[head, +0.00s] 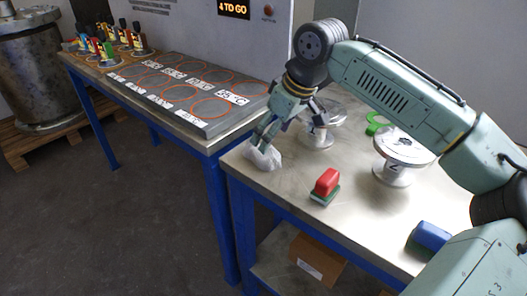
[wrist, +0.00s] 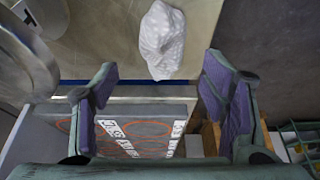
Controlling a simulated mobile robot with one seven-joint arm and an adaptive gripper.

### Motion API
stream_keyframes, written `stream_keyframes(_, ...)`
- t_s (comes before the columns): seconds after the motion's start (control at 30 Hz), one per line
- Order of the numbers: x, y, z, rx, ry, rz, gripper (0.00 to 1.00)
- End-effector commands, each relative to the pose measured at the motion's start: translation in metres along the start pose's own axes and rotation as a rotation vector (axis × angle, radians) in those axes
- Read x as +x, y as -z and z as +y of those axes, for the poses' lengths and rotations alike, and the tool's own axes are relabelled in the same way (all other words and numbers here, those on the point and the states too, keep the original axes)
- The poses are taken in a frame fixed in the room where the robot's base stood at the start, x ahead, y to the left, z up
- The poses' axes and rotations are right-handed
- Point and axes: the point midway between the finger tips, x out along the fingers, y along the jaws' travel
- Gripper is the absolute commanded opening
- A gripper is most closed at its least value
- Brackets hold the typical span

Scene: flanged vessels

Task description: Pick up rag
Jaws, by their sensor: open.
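The rag (head: 264,157) is a crumpled whitish cloth lying on the metal table near its left corner. In the wrist view the rag (wrist: 162,41) shows with small pale dots, ahead of and between the fingers. My gripper (head: 266,138) is above the rag in the head view, pointing down, and its fingers partly cover it. In the wrist view my gripper (wrist: 160,90) has its two purple-padded fingers wide apart with nothing between them. Whether the fingertips touch the rag I cannot tell.
Flanged vessels (head: 393,171) stand on the metal table (head: 335,225), one behind my gripper. A red and green block-shaped tool (head: 325,187) and a blue one (head: 431,236) lie towards the front. A grey board with orange circles (head: 175,91) is on the table to the left.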

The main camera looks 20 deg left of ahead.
Motion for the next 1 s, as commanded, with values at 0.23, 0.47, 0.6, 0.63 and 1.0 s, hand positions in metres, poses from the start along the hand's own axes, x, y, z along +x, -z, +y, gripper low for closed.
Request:
stream_keyframes(0.23, 0.019, 0.001, -0.001, -0.001, -0.002, -0.002, 0.67)
stream_keyframes(0.47, 0.052, 0.002, -0.004, -0.001, -0.002, 0.0, 0.67)
stream_keyframes(0.6, 0.062, 0.001, -0.004, -0.001, -0.002, 0.001, 0.67)
stream_keyframes(0.63, 0.063, 0.001, -0.004, -0.001, -0.002, 0.002, 0.67)
stream_keyframes(1.0, 0.063, 0.001, -0.004, 0.0, -0.001, 0.002, 0.54)
